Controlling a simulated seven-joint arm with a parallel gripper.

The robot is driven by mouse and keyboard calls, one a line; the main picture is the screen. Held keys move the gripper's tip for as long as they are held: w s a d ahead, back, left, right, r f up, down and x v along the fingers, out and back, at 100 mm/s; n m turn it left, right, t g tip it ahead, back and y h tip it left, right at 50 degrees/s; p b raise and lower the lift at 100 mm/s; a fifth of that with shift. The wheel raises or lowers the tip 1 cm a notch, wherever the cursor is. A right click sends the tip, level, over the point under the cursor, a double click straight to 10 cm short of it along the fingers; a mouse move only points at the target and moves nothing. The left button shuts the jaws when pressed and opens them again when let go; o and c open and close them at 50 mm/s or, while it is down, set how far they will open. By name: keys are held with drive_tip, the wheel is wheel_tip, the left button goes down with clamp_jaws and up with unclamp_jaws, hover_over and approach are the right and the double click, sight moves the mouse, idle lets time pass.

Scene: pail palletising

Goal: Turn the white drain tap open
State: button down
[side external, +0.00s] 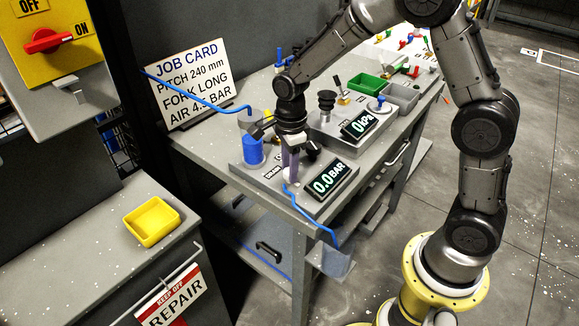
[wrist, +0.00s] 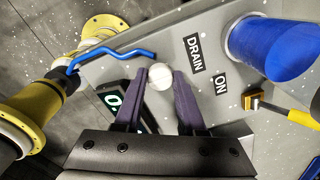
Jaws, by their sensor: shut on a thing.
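The white drain tap (wrist: 160,76) shows as a round white knob in the wrist view, beside the black DRAIN label (wrist: 193,53). My gripper (wrist: 161,84) has its two purple-grey fingers on either side of it, shut on the tap. In the side view my gripper (side external: 290,166) points down onto the grey panel (side external: 255,177). There the tap is mostly hidden by the fingers. How far the tap is turned cannot be told.
A blue cylinder (side external: 253,150) stands on the panel beside my gripper. The pressure display (side external: 330,178) reads 0.0 BAR. A blue hose (side external: 310,215) runs off the panel's front edge. A kPa display (side external: 360,124) and green bin (side external: 368,87) stand farther back.

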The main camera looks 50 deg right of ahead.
drive_tip(key=shift+n, duration=0.4)
drive_tip(key=n, duration=1.3)
drive_tip(key=shift+n+y, duration=0.3)
drive_tip(key=shift+n, duration=1.7)
drive_tip(key=shift+r, duration=0.1)
drive_tip(key=c, duration=0.5)
unclamp_jaws()
